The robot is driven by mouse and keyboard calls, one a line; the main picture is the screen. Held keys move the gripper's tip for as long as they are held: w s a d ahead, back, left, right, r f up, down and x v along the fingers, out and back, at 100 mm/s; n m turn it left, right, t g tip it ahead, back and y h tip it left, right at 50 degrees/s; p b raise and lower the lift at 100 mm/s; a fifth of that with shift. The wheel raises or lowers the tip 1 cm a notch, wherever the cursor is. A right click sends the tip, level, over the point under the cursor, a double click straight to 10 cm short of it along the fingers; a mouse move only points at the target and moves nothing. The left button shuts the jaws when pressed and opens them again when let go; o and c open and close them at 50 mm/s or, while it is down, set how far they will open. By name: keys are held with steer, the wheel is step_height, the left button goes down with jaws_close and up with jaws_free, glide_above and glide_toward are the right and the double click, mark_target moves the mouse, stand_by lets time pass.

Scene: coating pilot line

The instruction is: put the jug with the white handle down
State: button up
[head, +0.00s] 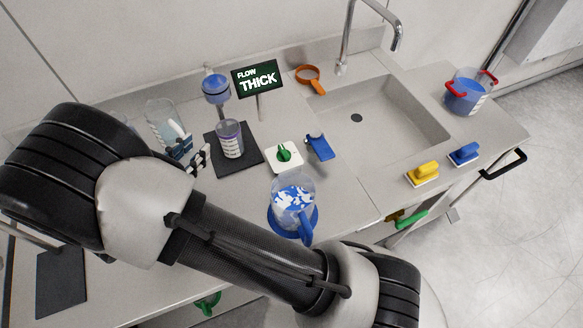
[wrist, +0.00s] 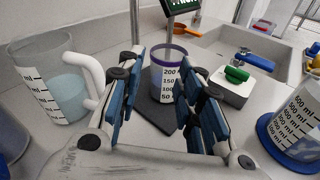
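The jug with the white handle (wrist: 45,85) stands upright on the counter at the left of the wrist view, clear-walled with a scale and pale blue liquid. Its white handle (wrist: 92,80) faces my gripper. In the head view the jug (head: 160,113) shows behind my arm, partly hidden. My gripper (head: 188,150) is open, its fingers apart with nothing held between them. In the wrist view my gripper (wrist: 160,68) has its left finger close beside the handle; I cannot tell if they touch. The handle is outside the fingers.
A purple-rimmed beaker (head: 230,140) stands on a dark mat (head: 250,158) just beyond the fingers. A green knob (head: 283,153), a blue-handled jug (head: 293,195) and a sign (head: 258,78) are to the right. The sink (head: 375,115) lies further right.

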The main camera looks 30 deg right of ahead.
steer(key=s+d+r+m+g+y, duration=0.2)
steer(key=s+d+r+m+g, duration=0.35)
steer(key=d, duration=0.25)
steer(key=s+d+r+m+g+y, duration=0.2)
steer(key=s+d+r+m+g, duration=0.2)
steer(key=s+d+m, duration=0.4)
steer(key=s+r+m+t+y, duration=0.4)
steer(key=s+m+y, duration=0.4)
steer(key=s+m, duration=0.2)
steer(key=shift+s+a+r+y, duration=0.15)
steer(key=shift+s+r+y, duration=0.2)
steer(key=shift+r, duration=0.2)
